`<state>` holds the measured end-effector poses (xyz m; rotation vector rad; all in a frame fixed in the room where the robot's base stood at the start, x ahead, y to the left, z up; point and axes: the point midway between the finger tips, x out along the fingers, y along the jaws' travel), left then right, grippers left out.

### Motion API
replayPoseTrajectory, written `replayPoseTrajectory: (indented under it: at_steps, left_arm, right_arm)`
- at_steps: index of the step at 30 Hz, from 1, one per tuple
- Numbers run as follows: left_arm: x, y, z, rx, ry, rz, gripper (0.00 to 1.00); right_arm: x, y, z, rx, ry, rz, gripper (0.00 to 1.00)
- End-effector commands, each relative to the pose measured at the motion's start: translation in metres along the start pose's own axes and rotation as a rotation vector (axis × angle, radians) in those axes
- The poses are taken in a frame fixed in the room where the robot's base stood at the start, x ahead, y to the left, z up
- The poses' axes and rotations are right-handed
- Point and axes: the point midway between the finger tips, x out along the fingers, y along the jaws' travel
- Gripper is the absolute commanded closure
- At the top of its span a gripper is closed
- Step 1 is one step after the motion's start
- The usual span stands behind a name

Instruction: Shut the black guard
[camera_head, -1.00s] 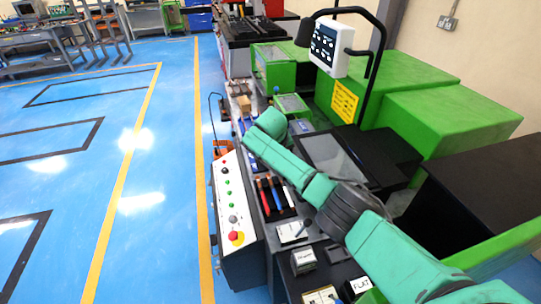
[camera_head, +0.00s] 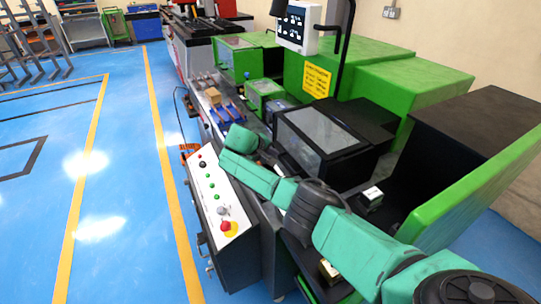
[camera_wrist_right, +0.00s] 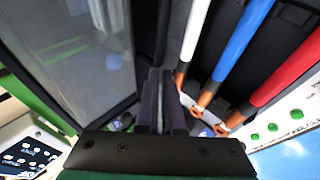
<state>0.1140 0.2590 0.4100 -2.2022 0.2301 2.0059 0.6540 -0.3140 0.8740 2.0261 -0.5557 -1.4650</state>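The black guard (camera_head: 318,132) is a black-framed cover with a see-through window, at the middle of the head view in front of the green machine housings. Its window (camera_wrist_right: 70,50) fills the upper left of the right wrist view. I cannot tell whether it is fully down. My right gripper (camera_head: 267,153) is mostly hidden by its wrist, left of the guard. In the wrist view the fingers (camera_wrist_right: 162,102) are together with nothing seen between them, beside the guard's dark edge; contact is unclear. My left gripper is out of view.
A control panel (camera_head: 216,195) with buttons stands at the front left. White, blue (camera_wrist_right: 243,40) and red bars lie right of the fingers in the wrist view.

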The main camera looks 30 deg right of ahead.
Motion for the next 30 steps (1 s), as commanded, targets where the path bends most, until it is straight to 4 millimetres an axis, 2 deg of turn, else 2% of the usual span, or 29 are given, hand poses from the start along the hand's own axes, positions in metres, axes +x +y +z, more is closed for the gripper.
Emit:
replayPoseTrajectory:
  at_steps: [1,8,14,19,24,27,30]
  left_arm:
    - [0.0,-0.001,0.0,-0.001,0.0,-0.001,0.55]
    - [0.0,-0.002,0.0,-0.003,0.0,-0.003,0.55]
    - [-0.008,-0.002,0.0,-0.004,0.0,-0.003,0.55]
    - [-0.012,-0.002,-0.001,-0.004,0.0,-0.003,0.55]
    - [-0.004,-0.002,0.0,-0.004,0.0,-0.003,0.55]
    - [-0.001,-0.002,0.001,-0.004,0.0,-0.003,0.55]
    - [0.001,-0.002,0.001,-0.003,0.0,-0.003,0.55]
  right_arm:
    - [0.004,-0.001,0.005,-0.001,-0.016,-0.002,1.0]
    - [0.005,-0.002,0.007,-0.001,-0.021,-0.004,1.0]
    - [-0.011,-0.002,0.006,-0.003,-0.02,-0.006,1.0]
    - [-0.054,-0.003,0.003,0.0,-0.005,-0.006,1.0]
    - [-0.104,-0.005,0.001,0.0,0.001,-0.004,1.0]
    - [-0.128,-0.004,0.0,0.0,0.002,-0.002,1.0]
    - [-0.142,-0.003,0.0,0.0,0.001,0.0,1.0]
